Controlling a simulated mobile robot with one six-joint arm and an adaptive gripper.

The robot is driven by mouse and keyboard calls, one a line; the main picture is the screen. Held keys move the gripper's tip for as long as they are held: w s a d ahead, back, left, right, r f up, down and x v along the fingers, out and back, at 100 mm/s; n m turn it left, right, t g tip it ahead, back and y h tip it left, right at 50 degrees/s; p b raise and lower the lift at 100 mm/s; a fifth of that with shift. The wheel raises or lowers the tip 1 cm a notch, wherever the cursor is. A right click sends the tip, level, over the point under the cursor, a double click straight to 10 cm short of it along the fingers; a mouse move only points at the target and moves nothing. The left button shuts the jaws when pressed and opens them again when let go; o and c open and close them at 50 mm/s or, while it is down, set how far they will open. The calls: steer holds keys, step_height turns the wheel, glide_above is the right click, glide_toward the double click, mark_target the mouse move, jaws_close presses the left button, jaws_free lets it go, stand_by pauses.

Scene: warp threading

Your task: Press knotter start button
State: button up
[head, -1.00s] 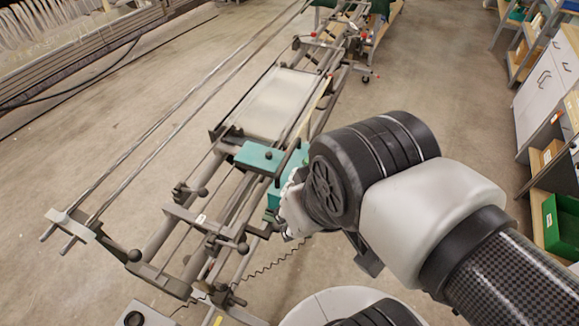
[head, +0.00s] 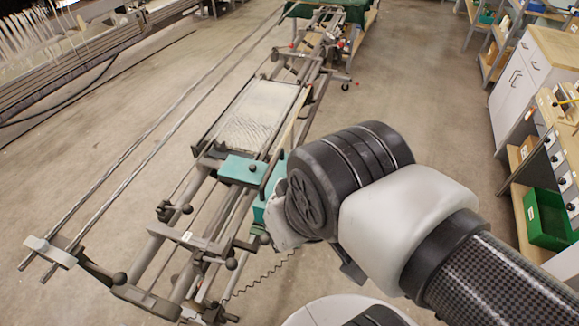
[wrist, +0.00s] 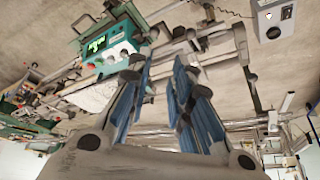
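The teal knotter (head: 243,168) sits on the long metal warp frame in the head view, left of my wrist. In the wrist view its teal control box (wrist: 97,47) is at the upper left. I cannot tell which is the start button. My gripper (wrist: 160,68) shows two blue-padded fingers standing apart with nothing between them. The left fingertip appears close to the panel's lower right in the picture; I cannot tell whether it touches. In the head view my wrist hides the gripper.
The warp frame's rails (head: 150,150) run diagonally across the floor. A grey box with a dark knob (wrist: 272,18) shows at the wrist view's upper right. Shelving with a green bin (head: 548,220) stands at the right. Open floor lies between frame and shelves.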

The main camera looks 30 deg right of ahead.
jaws_close()
stand_by(1.2)
